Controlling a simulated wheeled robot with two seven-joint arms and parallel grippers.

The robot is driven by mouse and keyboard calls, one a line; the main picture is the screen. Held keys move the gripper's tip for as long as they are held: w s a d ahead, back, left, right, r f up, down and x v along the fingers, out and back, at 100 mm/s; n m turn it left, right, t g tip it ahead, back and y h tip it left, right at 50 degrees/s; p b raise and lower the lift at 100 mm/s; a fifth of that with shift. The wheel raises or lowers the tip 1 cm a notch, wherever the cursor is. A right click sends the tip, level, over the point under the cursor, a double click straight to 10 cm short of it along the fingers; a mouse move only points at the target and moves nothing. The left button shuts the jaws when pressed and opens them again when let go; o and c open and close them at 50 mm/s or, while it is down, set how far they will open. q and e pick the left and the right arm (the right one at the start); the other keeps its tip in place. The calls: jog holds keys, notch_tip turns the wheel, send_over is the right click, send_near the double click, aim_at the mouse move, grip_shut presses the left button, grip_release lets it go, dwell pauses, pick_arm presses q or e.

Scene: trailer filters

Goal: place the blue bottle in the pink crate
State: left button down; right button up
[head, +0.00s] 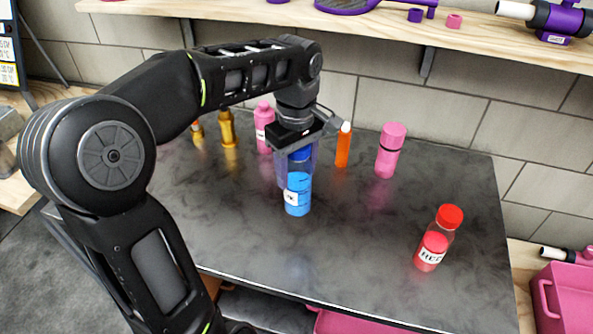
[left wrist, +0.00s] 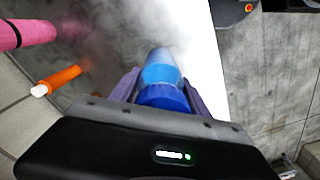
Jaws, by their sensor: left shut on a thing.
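The blue bottle (head: 298,196) is upright over the dark table, with blue liquid and a white label. My left gripper (head: 297,172) comes down from above and is shut on its upper part; I cannot tell if the base touches the table. In the left wrist view the bottle (left wrist: 162,72) sits between the fingers (left wrist: 165,92). A pink crate (head: 568,302) is at the lower right, beyond the table, partly cut off by the frame. Another pink edge (head: 345,322) shows below the table's front, mostly hidden. My right gripper is not in view.
On the table (head: 370,250) stand a red-capped bottle (head: 433,240), a pink cylinder (head: 390,150), an orange tube (head: 344,146), a pink bottle (head: 264,128) and golden bottles (head: 228,130). A wooden shelf (head: 480,32) runs above the back. The table's front middle is clear.

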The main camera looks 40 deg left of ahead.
pick_arm(q)
jog(key=shift+w, duration=0.1)
jog(key=w+d+f+m, duration=0.3)
jog(key=w+d+m, duration=0.3)
jog(key=w+m, duration=0.1)
jog(key=w+d+f+m, duration=0.3)
jog(key=w+d+m, duration=0.3)
jog(key=w+m, duration=0.1)
jog(key=shift+w+d+m, duration=0.2)
jog(key=shift+d+m, duration=0.1)
jog(key=shift+d, duration=0.1)
